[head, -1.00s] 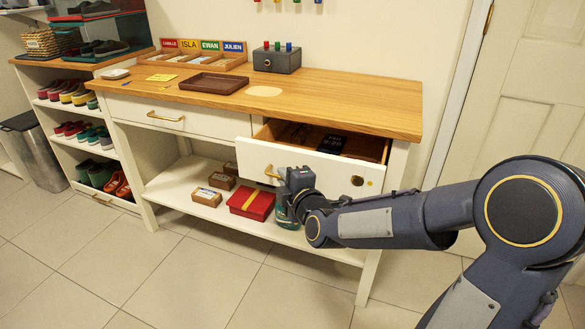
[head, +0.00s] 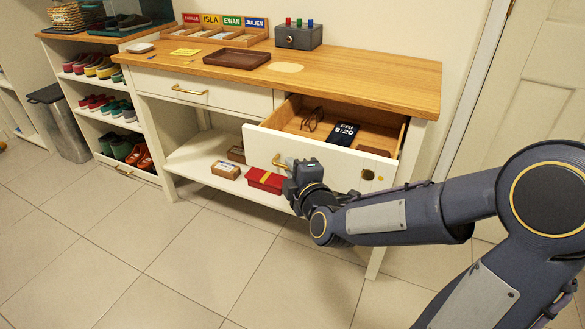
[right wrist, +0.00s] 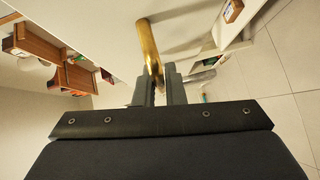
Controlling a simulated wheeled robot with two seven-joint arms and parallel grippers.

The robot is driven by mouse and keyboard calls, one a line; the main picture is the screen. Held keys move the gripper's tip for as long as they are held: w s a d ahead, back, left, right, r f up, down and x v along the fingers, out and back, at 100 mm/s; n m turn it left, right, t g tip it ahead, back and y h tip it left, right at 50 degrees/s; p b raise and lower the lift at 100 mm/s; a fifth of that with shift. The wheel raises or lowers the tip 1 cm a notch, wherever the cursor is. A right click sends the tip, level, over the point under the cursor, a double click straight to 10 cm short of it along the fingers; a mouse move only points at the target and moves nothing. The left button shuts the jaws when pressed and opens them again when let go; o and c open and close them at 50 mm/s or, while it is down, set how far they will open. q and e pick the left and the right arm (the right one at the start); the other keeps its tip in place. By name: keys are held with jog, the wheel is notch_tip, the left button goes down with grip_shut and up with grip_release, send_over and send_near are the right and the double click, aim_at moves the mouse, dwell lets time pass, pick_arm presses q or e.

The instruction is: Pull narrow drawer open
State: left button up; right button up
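The right-hand drawer (head: 335,162) of the wooden-topped table is pulled well out, with its bare wooden inside showing. It holds glasses (head: 312,119), a dark item with numbers on it (head: 343,133) and a small brown item (head: 373,151). My right gripper (head: 289,166) is at the drawer's brass handle (head: 279,160) and partly hides it. In the right wrist view the handle (right wrist: 148,45) runs between the fingers of my right gripper (right wrist: 160,76), which are closed around it. The left-hand drawer (head: 200,91) is shut. My left gripper is not in view.
On the lower shelf are a red box (head: 265,180) and small cartons (head: 226,170). The tabletop bears a brown tray (head: 237,59) and a grey box with coloured pegs (head: 298,37). A shoe rack (head: 100,105) stands at left. The floor in front is clear.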

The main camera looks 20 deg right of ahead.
jog(key=o, duration=0.4)
jog(key=s, duration=0.2)
jog(key=s+p, duration=0.1)
jog(key=s, duration=0.2)
jog(key=s+r+p, duration=0.1)
jog(key=s, duration=0.1)
jog(key=shift+s+a, duration=0.25)
jog(key=shift+s, duration=0.15)
jog(key=s+a+f+m+g+y, duration=0.25)
jog(key=s+m+g, duration=0.25)
jog(key=s+m, duration=0.45)
jog(key=s+a+f+m+g+y, duration=0.1)
jog(key=s+f+m+g+y, duration=0.15)
jog(key=s+m+g, duration=0.5)
jog(key=shift+t, duration=0.85)
jog(key=r+p, duration=1)
jog(key=s+r+p, duration=0.1)
jog(key=r+p, duration=0.8)
jog(key=s+r+p, duration=0.1)
jog(key=r+p, duration=0.9)
jog(key=shift+s+a+r+p, duration=0.1)
jog(key=shift+s+r+p, duration=0.05)
jog(key=shift+r+p, duration=0.2)
